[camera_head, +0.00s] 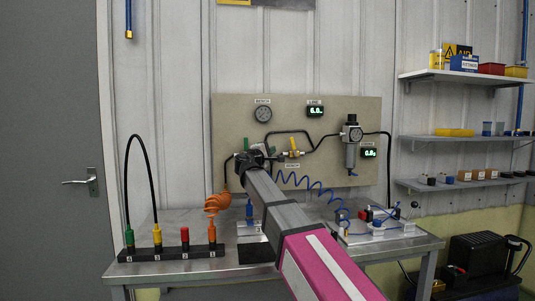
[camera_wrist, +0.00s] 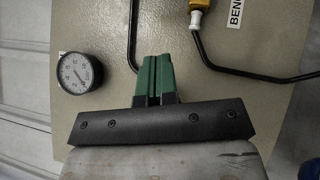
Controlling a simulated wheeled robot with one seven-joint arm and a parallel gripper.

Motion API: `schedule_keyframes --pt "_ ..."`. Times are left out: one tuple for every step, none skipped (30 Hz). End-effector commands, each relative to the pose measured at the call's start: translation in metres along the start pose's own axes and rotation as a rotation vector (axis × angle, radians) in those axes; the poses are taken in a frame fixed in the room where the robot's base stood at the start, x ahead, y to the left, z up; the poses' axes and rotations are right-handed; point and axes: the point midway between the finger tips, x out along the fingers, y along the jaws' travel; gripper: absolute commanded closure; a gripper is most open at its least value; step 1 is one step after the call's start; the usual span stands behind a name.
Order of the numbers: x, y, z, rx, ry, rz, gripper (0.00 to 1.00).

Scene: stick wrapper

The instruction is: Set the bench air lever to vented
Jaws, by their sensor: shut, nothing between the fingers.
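A small yellow valve (camera_head: 292,154) sits on the beige panel (camera_head: 360,108) above a label reading BENCH. A yellow piece stands up from it; I cannot clearly tell its lever setting. In the wrist view the yellow valve (camera_wrist: 207,6) shows only partly at the top edge, beside the label (camera_wrist: 235,13). My gripper (camera_wrist: 154,80) has green fingers pressed together, with nothing between them. It points at the panel, apart from the valve. In the head view my gripper (camera_head: 268,148) is left of the valve, partly hidden by my arm.
A round gauge (camera_head: 263,114) is on the panel, and it shows in the wrist view (camera_wrist: 78,72). Black hoses (camera_head: 320,143) run to a regulator (camera_head: 351,150). A coiled blue hose (camera_head: 318,186) hangs below. The metal bench (camera_head: 180,268) carries a plug rack (camera_head: 170,253).

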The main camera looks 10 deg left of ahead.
Motion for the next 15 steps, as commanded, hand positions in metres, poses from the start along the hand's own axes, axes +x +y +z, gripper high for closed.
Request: schedule_keyframes --pt "0.013 0.001 -0.001 0.0 -0.002 0.0 1.0" --pt "0.019 0.001 -0.001 0.0 -0.002 0.0 1.0" --pt "0.026 0.001 -0.001 0.0 -0.002 0.0 1.0" --pt "0.031 0.001 -0.001 0.0 -0.002 0.0 1.0" --pt "0.037 0.001 -0.002 0.0 -0.002 0.0 1.0" --pt "0.045 0.001 -0.001 0.0 -0.001 0.0 1.0" --pt "0.05 0.001 -0.001 0.0 -0.002 0.0 1.0" --pt "0.055 0.001 -0.001 0.0 -0.002 -0.001 1.0" --pt "0.058 0.0 0.004 0.0 -0.002 -0.001 1.0" --pt "0.061 0.0 0.009 0.0 -0.002 -0.001 1.0" --pt "0.064 0.0 0.012 0.0 -0.001 -0.001 1.0" --pt "0.067 -0.001 0.016 0.0 -0.001 0.0 1.0" --pt "0.069 -0.001 0.018 0.0 -0.001 0.0 1.0" --pt "0.071 -0.001 0.02 0.0 -0.001 0.0 1.0" --pt "0.074 0.0 0.022 0.0 -0.001 0.0 1.0"
